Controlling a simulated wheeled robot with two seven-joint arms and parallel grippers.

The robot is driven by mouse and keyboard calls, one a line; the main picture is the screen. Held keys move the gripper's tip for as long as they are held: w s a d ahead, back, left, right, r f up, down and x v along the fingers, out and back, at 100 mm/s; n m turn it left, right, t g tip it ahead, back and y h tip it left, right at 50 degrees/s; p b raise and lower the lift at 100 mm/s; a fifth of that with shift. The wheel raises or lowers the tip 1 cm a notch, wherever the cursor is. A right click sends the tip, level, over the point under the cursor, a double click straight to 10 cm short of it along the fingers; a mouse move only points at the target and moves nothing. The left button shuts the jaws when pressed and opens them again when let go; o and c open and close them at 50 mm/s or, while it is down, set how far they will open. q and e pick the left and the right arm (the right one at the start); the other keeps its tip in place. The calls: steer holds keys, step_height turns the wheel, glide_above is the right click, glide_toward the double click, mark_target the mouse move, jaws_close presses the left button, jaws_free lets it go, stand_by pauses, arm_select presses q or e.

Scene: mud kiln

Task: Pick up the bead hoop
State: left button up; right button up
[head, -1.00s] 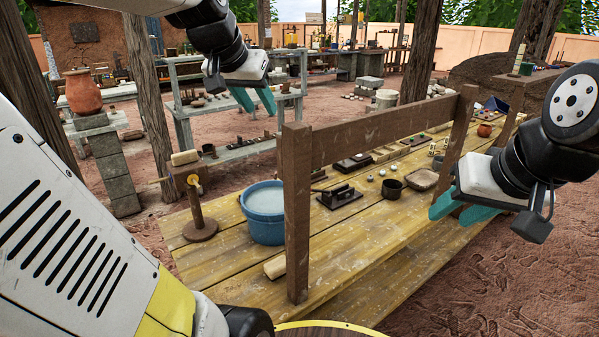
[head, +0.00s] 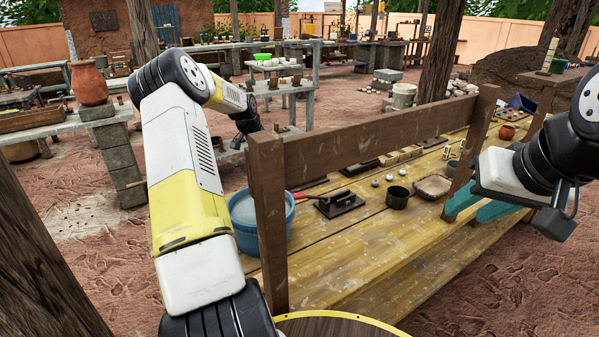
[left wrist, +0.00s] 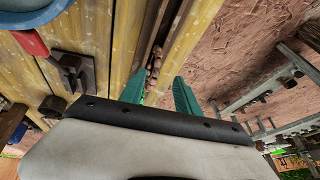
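The bead hoop (left wrist: 154,66) appears in the left wrist view as a short row of brown beads near the edge of the yellow plank table, seen nearly edge-on. My left gripper (left wrist: 158,90) is open, its two teal fingers apart and pointing towards the beads, which show beyond the gap between them. Nothing is held. In the head view my left arm hides its own fingers, and I cannot make out the hoop there. My right gripper (head: 480,205) is open and empty beside the table's right side.
The plank table (head: 350,245) carries a blue bucket (head: 262,222), a dark tool on a plate (head: 339,204), a dark cup (head: 397,197) and a shallow tray (head: 433,187). Shelving stands behind.

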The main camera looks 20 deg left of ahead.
arm_select(q)
steer(key=x, duration=0.7)
steer(key=shift+d+f, duration=0.25)
steer(key=shift+f, duration=0.2)
steer(key=shift+s, duration=0.1)
jaws_close()
